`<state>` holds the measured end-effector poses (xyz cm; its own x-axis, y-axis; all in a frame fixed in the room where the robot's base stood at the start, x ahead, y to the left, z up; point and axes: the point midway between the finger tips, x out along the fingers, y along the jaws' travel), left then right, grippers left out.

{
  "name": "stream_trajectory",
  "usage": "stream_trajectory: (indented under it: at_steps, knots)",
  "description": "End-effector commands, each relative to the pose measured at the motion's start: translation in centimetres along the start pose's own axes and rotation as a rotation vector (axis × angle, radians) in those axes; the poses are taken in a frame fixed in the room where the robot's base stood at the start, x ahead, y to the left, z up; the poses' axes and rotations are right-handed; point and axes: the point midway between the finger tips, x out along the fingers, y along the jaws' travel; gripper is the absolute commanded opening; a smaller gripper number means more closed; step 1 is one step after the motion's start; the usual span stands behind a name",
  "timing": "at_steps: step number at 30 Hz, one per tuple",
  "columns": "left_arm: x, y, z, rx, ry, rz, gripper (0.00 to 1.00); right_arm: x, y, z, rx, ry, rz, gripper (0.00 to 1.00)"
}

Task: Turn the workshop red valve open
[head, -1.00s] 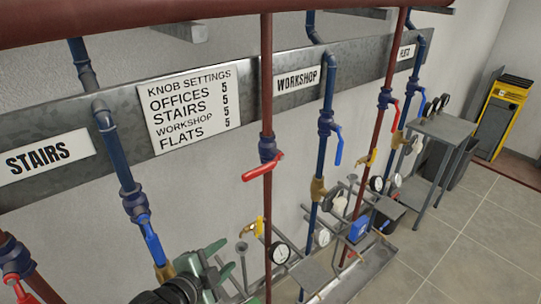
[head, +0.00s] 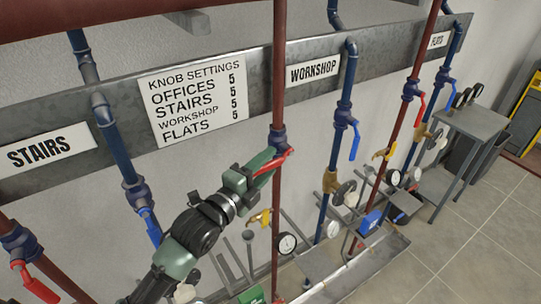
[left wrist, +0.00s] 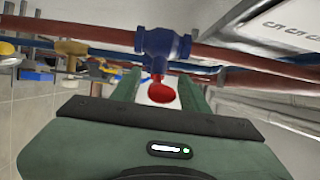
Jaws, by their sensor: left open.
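The red valve handle (head: 273,164) is on the blue valve body (head: 279,138) of the red pipe just left of the WORKSHOP sign (head: 313,70). It points sideways to the left, across the pipe. My left gripper (head: 262,168) is at this handle, with its jaws partly hiding it. In the left wrist view the red handle (left wrist: 161,92) shows end-on between the two green fingers, which are apart, with the blue valve body (left wrist: 163,44) beyond. Contact cannot be told. My right gripper is not in view.
A yellow-handled valve (head: 259,218) and a round gauge (head: 287,243) sit below on the same line. A blue pipe (head: 346,85) with a blue handle (head: 355,142) stands to the right. A sign of knob settings (head: 195,98) hangs behind. Floor at right (head: 470,220) is clear.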

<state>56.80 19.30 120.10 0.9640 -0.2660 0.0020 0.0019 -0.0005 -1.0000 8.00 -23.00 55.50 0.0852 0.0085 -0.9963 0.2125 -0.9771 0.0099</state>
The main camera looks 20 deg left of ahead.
Motion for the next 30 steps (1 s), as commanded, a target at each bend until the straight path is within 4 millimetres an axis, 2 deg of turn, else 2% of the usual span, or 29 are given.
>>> stream_trajectory:
  at_steps: [4,13,18,30]
  knots:
    - [1.28,-0.14,0.0,0.0,0.0,-0.001,0.45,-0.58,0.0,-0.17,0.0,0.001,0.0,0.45]
    - [1.5,0.02,-0.03,0.0,0.0,-0.001,0.45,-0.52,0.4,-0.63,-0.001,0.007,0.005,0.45]
    - [1.49,0.01,-0.03,0.0,0.0,-0.001,0.0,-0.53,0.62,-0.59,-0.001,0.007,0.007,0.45]
    - [1.49,0.0,-0.01,0.0,0.0,-0.001,0.0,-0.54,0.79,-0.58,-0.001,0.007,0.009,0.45]
